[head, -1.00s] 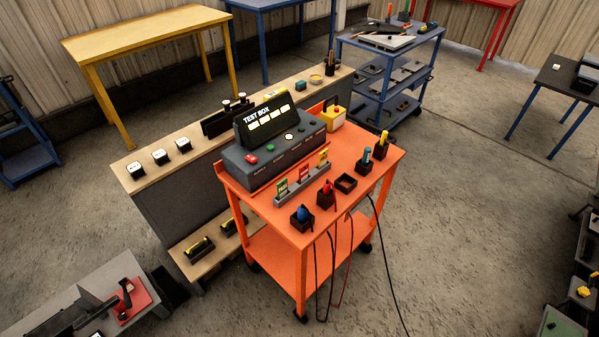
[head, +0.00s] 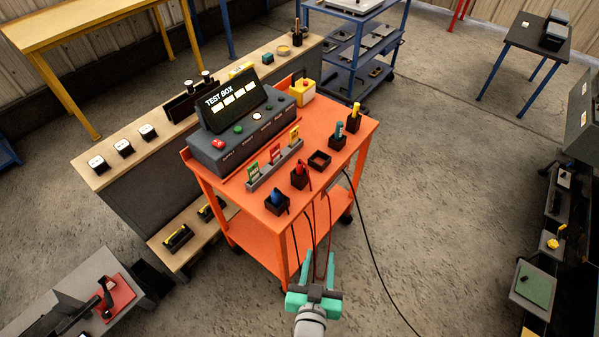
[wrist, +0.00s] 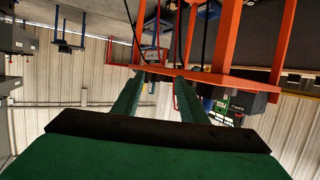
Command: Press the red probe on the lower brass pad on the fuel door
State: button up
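The red probe (head: 299,171) stands in a small black holder (head: 299,181) near the front edge of the orange cart's top. A blue probe (head: 276,197) stands in a similar holder to its left and nearer. My gripper (head: 319,261) is in front of the cart, lower than its top and apart from it. Its two fingers are spread with nothing between them. In the wrist view the gripper (wrist: 160,76) also shows an empty gap, with the cart upside down beyond. I cannot pick out the fuel door or its brass pads.
The orange cart (head: 345,142) carries a test box (head: 234,141), a card rack (head: 273,170) and other holders. Black and red leads (head: 363,230) hang from its front. A dark bench with a green panel (head: 534,285) stands at the right.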

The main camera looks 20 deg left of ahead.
jog(key=w+a+r+y, duration=0.1)
jog(key=w+a+r, duration=0.15)
jog(key=w, duration=0.25)
jog(key=w+a+r, duration=0.2)
jog(key=w+a, duration=0.1)
jog(key=w, duration=0.3)
jog(key=n+g, duration=0.1)
send_near(301, 167)
jog(key=shift+y, duration=0.4)
jog(key=x, duration=0.4)
jog(key=shift+w+d+f, duration=0.1)
jog(key=shift+d, duration=0.15)
jog(key=shift+w+a, duration=0.1)
jog(key=shift+w, duration=0.2)
jog(key=x, duration=1)
jog(key=shift+a+f, duration=0.15)
jog(key=shift+f, duration=0.1)
grip_shut()
